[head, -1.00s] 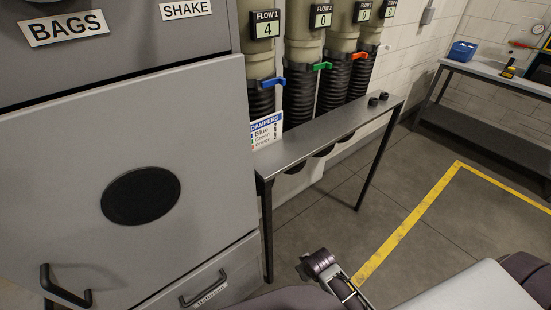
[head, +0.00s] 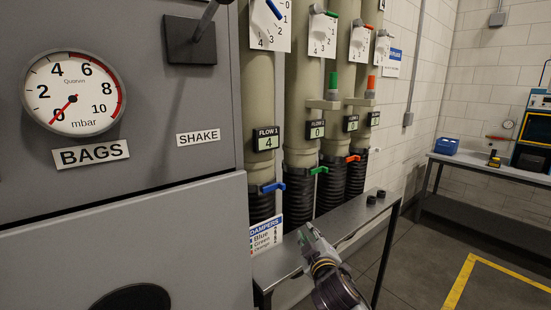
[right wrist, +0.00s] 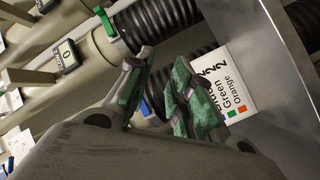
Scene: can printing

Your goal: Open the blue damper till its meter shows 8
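The blue damper handle (head: 273,187) sits on the leftmost pipe, just above its black ribbed hose. That pipe's meter, FLOW 1 (head: 265,140), shows 4. Above it is a dial with a blue pointer (head: 273,9); its top is cut off. My right gripper (head: 305,234) is over the metal shelf, below and to the right of the blue handle and apart from it. In the right wrist view, its green-padded fingers (right wrist: 162,92) stand apart with nothing between them. My left gripper is not in view.
Green (head: 319,170) and orange (head: 353,158) handles are on neighbouring pipes; the green one's meter (head: 317,129) shows 0. A DAMPERS card (head: 266,238) stands by the hoses. A grey cabinet (head: 180,235) is at left.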

